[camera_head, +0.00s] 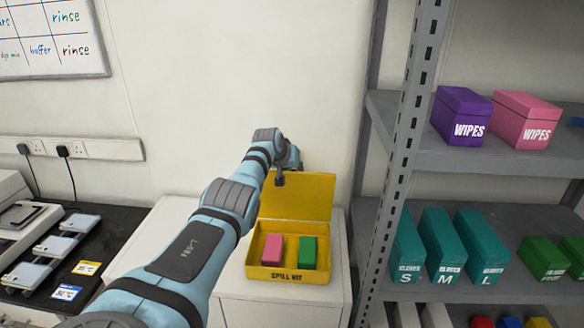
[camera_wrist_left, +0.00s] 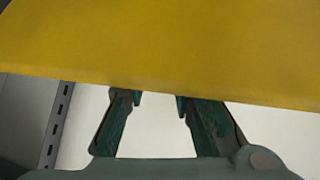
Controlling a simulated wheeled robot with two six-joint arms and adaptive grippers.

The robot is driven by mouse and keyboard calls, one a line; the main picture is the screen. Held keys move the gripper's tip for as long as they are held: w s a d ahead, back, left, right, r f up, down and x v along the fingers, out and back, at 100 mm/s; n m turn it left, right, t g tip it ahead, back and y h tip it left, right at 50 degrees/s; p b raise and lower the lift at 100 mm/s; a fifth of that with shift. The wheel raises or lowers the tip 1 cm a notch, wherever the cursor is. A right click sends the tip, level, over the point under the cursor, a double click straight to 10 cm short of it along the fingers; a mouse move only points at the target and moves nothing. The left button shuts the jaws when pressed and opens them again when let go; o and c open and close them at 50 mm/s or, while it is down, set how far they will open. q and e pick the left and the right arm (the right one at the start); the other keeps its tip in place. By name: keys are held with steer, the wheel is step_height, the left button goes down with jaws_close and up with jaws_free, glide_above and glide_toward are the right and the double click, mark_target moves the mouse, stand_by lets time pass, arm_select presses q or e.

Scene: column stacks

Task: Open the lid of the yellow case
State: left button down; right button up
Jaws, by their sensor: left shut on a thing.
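The yellow case (camera_head: 256,272), marked SPILL KIT, sits on a white cabinet with its lid (camera_head: 308,194) raised steeply at the back. Inside lie a pink block (camera_head: 272,248) and a green block (camera_head: 308,251). My left gripper (camera_head: 280,180) is at the upper left part of the lid, shut on it. In the left wrist view the lid (camera_wrist_left: 160,45) fills the top, and the tips of my left gripper (camera_wrist_left: 158,102) meet its edge. My right gripper is not in view.
A grey shelf unit (camera_head: 480,155) stands close on the right with purple and pink WIPES boxes and teal glove boxes. A white wall is close behind the case. A dark bench (camera_head: 30,306) with several devices is at the left.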

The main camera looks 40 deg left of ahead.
arm_select(q)
steer(key=shift+s+d+f, duration=0.15)
steer(key=shift+d+f, duration=0.05)
steer(key=shift+f, duration=0.4)
steer(key=c, duration=1.6)
jaws_free()
steer(key=o, duration=0.3)
steer(key=shift+w+f, duration=0.15)
steer(key=shift+w, duration=0.15)
steer(key=shift+o, duration=0.3)
steer(key=shift+w+a+f, duration=0.2)
steer(key=shift+w+a, duration=0.15)
steer(key=shift+a, duration=0.05)
steer(key=v, duration=1.2)
steer(key=shift+r, duration=0.2)
steer(key=shift+w+a+f, duration=0.1)
steer(key=shift+w, duration=0.05)
steer(key=shift+a, duration=0.1)
